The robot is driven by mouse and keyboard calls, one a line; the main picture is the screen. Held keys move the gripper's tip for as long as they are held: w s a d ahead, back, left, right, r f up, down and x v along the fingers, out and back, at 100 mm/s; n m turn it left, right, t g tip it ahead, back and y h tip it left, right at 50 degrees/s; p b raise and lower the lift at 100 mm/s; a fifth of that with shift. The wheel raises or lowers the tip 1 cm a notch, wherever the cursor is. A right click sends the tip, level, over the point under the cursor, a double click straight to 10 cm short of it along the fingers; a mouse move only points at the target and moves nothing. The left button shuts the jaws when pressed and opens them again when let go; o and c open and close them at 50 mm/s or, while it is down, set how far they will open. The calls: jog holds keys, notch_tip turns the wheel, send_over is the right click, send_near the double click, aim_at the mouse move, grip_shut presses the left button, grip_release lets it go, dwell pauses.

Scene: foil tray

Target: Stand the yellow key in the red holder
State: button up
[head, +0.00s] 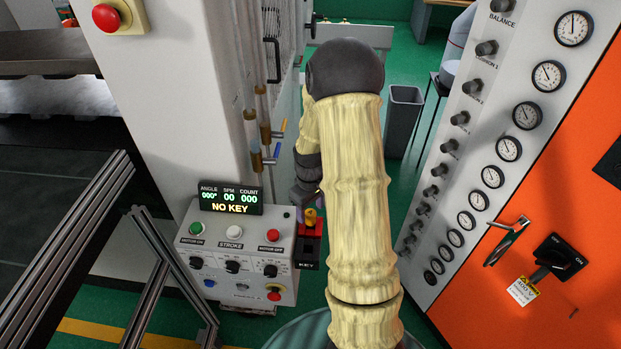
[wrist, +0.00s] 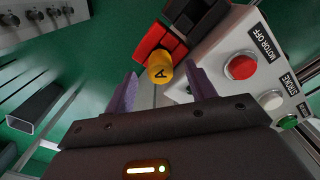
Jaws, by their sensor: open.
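The yellow key (head: 311,216) shows at the red holder (head: 309,231), on the right side of the grey control box. In the wrist view the key's round yellow top (wrist: 159,68), marked A, is seen over the near edge of the red holder (wrist: 152,43). The key appears upright at the holder; its lower end is hidden, so I cannot tell how deep it sits. My gripper (wrist: 161,80) is open, with one purple finger on either side of the key's top and visible gaps. In the head view my arm partly hides the gripper.
The control box (head: 237,243) has buttons, knobs and a display (head: 230,199) reading NO KEY. A dark bin (head: 403,120) stands on the green floor behind. A gauge panel (head: 478,130) and orange cabinet (head: 545,230) rise at right. Metal rails (head: 75,245) stand at left.

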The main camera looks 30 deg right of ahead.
notch_tip(320, 180, up, 14)
jog(key=b, duration=0.2)
dwell(0.9)
jog(key=s+a+f+m+t, duration=0.2)
jog(key=s+a+m, duration=0.1)
jog(key=s+a, duration=0.9)
jog(key=shift+s+a+f+t, duration=0.3)
jog(key=shift+a+f, duration=0.1)
jog(key=shift+a, duration=0.4)
dwell(0.9)
